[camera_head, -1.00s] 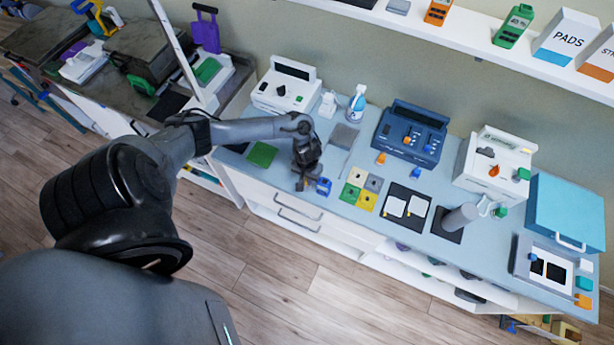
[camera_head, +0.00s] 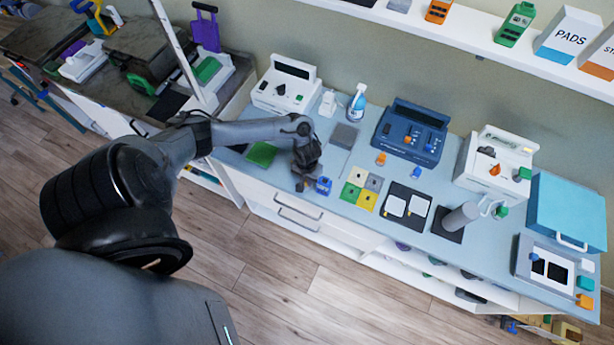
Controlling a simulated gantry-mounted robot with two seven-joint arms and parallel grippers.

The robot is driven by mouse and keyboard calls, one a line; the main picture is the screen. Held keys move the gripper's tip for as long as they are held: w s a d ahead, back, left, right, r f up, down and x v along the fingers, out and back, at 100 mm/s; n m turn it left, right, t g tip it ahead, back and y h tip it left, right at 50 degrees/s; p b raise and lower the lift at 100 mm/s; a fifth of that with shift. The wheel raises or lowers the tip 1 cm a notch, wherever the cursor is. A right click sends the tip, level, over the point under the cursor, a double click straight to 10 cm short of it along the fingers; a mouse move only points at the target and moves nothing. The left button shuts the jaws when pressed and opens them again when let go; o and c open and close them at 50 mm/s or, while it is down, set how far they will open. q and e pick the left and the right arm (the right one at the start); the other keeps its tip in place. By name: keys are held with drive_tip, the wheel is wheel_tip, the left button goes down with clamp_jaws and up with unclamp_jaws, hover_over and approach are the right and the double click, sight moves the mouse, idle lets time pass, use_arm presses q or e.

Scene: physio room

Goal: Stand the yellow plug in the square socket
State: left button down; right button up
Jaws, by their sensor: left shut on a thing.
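My left gripper (camera_head: 303,181) is low over the front left part of the light blue counter (camera_head: 338,205), pointing down. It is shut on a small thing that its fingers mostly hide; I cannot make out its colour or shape. A small blue block (camera_head: 323,185) stands just right of the fingertips. Right of that lies a board of green, grey and yellow squares (camera_head: 367,200) with dark holes; I cannot tell which hole is square. I cannot clearly pick out the yellow plug. A small orange piece (camera_head: 381,159) stands behind the board. My right gripper is not in view.
A white device (camera_head: 287,88), spray bottle (camera_head: 357,101), blue device (camera_head: 410,133) and second white device (camera_head: 494,160) line the back. A black mat (camera_head: 405,207) with white pads, a grey cylinder (camera_head: 460,217) and a teal-lidded case (camera_head: 567,212) are to the right. A green mat (camera_head: 262,153) lies left.

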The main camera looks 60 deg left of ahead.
use_arm(q)
drive_tip(key=c, duration=0.5)
unclamp_jaws()
drive_tip(key=shift+c, duration=0.2)
drive_tip(key=shift+r, duration=0.15)
wheel_tip(320, 180, up, 4)
drive_tip(key=p, duration=0.5)
drive_tip(key=shift+r+p, duration=1.4)
drive_tip(key=shift+p, duration=0.75)
